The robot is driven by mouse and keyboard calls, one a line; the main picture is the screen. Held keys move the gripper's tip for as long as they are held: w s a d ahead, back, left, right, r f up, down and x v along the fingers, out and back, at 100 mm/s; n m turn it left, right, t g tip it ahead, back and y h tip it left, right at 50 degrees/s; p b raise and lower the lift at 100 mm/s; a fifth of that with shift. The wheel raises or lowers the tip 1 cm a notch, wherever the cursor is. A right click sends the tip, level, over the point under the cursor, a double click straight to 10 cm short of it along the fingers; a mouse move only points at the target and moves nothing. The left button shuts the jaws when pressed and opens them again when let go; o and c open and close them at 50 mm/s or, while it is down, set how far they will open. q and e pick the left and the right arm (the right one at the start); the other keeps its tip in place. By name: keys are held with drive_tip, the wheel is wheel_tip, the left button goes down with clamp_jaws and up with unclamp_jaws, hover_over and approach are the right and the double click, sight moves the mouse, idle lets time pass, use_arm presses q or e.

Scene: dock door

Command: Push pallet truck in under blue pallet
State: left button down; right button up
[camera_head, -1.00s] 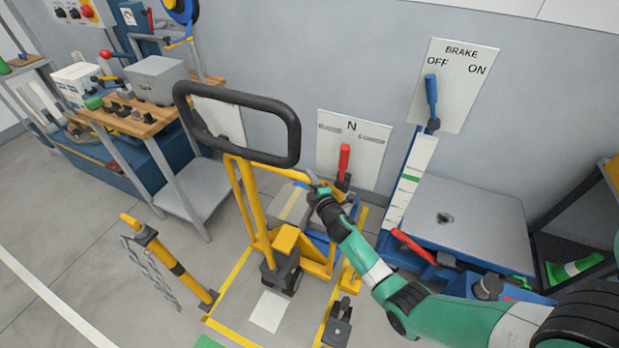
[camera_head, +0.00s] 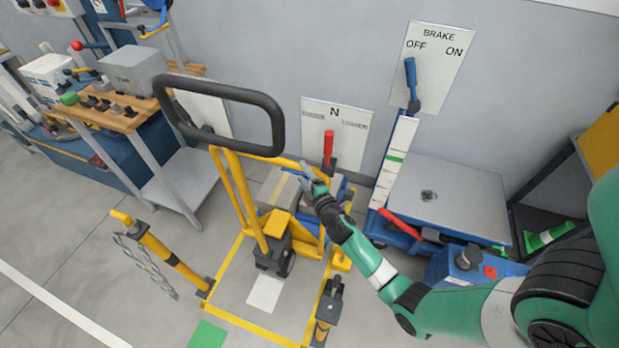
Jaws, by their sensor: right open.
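The yellow pallet truck (camera_head: 235,190) stands in the middle of the view with its black loop handle (camera_head: 225,113) raised. Its dark wheel and base rest on the floor inside a yellow floor outline. Behind it is a load with a blue part low down, mostly hidden by the truck and my arm; I cannot tell clearly whether this is the blue pallet. My right gripper (camera_head: 310,179) is open and empty, just right of the truck's frame and below the handle. I cannot tell whether it touches the frame. My left gripper is not in view.
A red lever (camera_head: 328,147) on an "N" plate and a blue brake lever (camera_head: 411,82) at OFF stand by the wall. A blue lift table (camera_head: 455,200) is at right. A yellow post with chain (camera_head: 160,250) stands left. A bench (camera_head: 120,112) is at far left.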

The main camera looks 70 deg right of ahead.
drive_tip(key=v, duration=0.5)
drive_tip(key=shift+s+a+p, duration=0.1)
drive_tip(key=shift+p, duration=0.2)
